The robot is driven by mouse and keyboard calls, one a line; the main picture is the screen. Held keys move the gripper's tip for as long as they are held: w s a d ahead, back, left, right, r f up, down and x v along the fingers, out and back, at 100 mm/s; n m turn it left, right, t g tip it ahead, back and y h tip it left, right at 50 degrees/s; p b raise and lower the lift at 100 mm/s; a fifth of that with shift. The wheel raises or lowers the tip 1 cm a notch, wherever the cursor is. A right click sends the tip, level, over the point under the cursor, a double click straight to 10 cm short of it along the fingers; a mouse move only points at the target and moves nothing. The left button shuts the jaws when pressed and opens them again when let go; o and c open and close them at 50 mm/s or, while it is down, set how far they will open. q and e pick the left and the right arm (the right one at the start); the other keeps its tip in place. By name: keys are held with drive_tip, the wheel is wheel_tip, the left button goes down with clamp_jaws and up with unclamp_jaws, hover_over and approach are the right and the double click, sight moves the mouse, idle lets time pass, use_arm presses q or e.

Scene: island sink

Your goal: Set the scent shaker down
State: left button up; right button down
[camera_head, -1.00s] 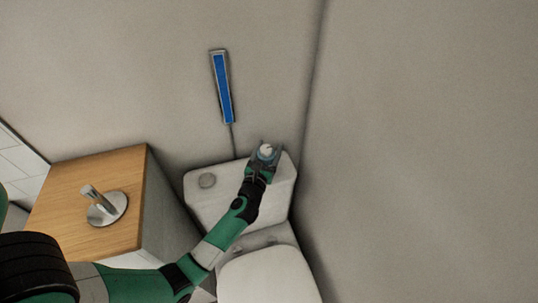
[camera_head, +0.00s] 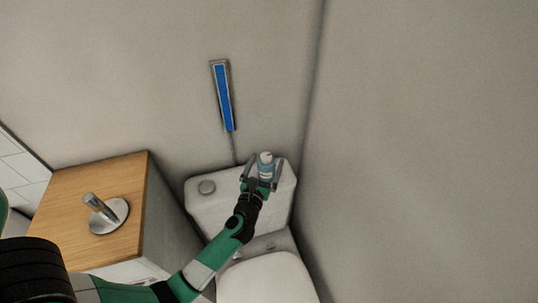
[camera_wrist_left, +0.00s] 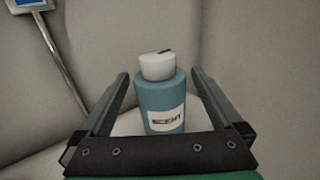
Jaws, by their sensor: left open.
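The scent shaker (camera_head: 266,166) is a blue bottle with a white cap, upright on the toilet tank lid (camera_head: 217,209) near its back right. In the left wrist view the shaker (camera_wrist_left: 165,102) shows its "SCENT" label and stands between my two fingers. My left gripper (camera_head: 264,165) is open around it, with a visible gap on both sides (camera_wrist_left: 165,88). The bottle's base is partly hidden by the gripper's palm. My right gripper is not in view.
A blue-faced wall fixture (camera_head: 223,95) hangs above. A wooden-topped cabinet (camera_head: 72,190) with a metal holder (camera_head: 105,213) stands left. Walls close in behind and right. The white toilet lid (camera_head: 266,280) is in front.

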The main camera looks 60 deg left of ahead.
use_arm(q)
drive_tip(key=v, duration=0.8)
drive_tip(key=shift+s+d+p, duration=0.2)
drive_tip(key=shift+s+p, duration=0.1)
